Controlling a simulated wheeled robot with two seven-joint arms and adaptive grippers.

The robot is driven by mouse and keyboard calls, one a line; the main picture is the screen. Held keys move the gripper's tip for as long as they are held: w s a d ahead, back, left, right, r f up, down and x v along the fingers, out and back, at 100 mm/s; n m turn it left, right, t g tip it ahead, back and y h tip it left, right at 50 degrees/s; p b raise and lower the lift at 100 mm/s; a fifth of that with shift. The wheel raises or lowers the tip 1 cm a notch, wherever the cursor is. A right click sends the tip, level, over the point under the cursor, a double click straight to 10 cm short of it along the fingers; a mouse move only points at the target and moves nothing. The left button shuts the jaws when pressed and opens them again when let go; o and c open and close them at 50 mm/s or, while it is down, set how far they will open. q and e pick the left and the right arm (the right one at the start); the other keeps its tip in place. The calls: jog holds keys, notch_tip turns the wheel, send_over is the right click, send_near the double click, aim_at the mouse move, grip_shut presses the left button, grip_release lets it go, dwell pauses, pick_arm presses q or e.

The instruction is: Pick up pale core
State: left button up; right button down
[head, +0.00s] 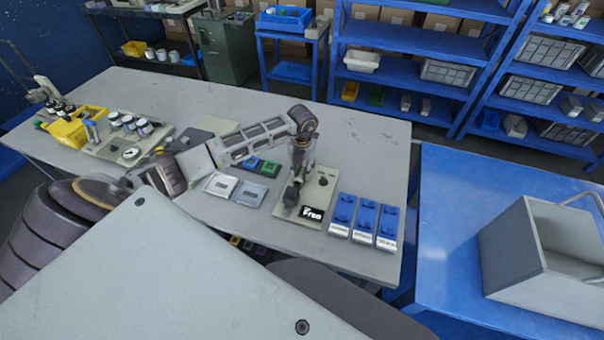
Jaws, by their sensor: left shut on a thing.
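My left gripper (302,158) points down over the back of a pale fixture (318,198) with a dark knob and a black label reading "Free". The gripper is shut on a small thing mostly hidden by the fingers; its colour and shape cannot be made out. I cannot tell whether it touches the fixture. No pale core can be clearly picked out elsewhere on the grey table (240,98). My right gripper is not in view.
Three blue boxes (364,221) stand right of the fixture. Two grey square plates (250,193) and a green block (270,169) lie left of it. A tray of round parts (104,148) and a yellow bin (66,133) are farther left. A grey crate (512,250) sits on the blue table (445,205).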

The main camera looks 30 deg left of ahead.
aim_at(302, 171)
pick_arm(q)
jog(key=shift+c, duration=0.4)
jog(key=shift+r, duration=0.1)
jog(key=shift+r, duration=0.45)
notch_tip(302, 171, up, 9)
jog(key=b, duration=0.1)
dwell(0.4)
